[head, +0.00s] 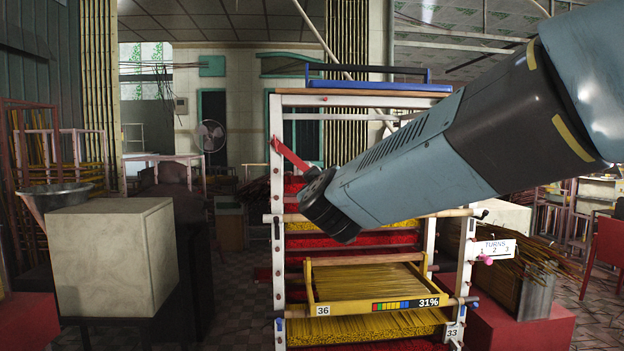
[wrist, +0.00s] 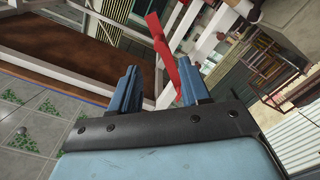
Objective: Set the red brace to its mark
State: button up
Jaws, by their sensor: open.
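The red brace (head: 289,154) is a flat bar fixed near the top of the white rack's left post. In the head view it slants down to the right, and its lower end meets the front of my gripper. In the wrist view the brace (wrist: 164,45) comes down from the top centre toward my right finger, partly inside the gap. My gripper (wrist: 158,88) is open, its two blue fingers apart. Whether either finger touches the brace I cannot tell. In the head view my arm hides much of the rack's upper right. I cannot make out the brace's mark.
The white rack (head: 278,240) holds yellow and red trays of sticks, with a yellow frame (head: 365,261) jutting forward. A "TURNS 1 2 3" plate (head: 494,248) is on the right. A pale block (head: 114,256) stands at left.

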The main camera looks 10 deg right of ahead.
aim_at(299, 164)
jog(key=w, duration=1)
jog(key=shift+w+d, duration=0.2)
grip_shut()
dwell(0.5)
